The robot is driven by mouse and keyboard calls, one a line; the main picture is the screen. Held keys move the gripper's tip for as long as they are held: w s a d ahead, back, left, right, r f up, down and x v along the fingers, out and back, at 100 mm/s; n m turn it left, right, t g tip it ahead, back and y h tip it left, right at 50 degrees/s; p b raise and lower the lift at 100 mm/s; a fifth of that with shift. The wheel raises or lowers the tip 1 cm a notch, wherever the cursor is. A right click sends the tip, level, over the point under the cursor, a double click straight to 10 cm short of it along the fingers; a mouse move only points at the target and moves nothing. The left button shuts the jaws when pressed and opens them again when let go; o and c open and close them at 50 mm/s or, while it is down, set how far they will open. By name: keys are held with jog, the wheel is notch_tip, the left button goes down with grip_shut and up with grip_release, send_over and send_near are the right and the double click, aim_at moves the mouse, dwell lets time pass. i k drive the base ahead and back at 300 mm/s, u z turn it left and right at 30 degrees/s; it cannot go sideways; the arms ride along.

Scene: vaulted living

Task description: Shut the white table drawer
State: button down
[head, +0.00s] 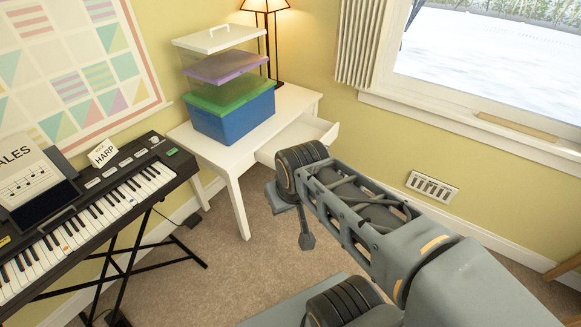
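The white table (210,151) stands in the corner against the yellow wall. Its white drawer (318,127) is pulled out from the table's right-hand front side, and its inside shows in part. My arm reaches in from the lower right and covers part of the drawer front. My gripper (290,222) hangs at the end of the arm, below and in front of the drawer in the picture. Its fingers are partly hidden by the arm, so I cannot tell whether it is open or shut, or whether it touches the drawer.
Stacked lidded bins, the lowest blue with a green lid (232,112), and a lit lamp (266,10) stand on the table. A keyboard (90,205) on a black stand fills the left side. Carpet (240,275) is clear between stand and arm. A window sill (470,122) is at right.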

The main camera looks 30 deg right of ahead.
aim_at(306, 127)
jog(key=u, duration=0.35)
jog(key=i, duration=0.5)
jog(key=z, duration=0.6)
jog(key=i, duration=0.65)
jog(key=z, duration=0.8)
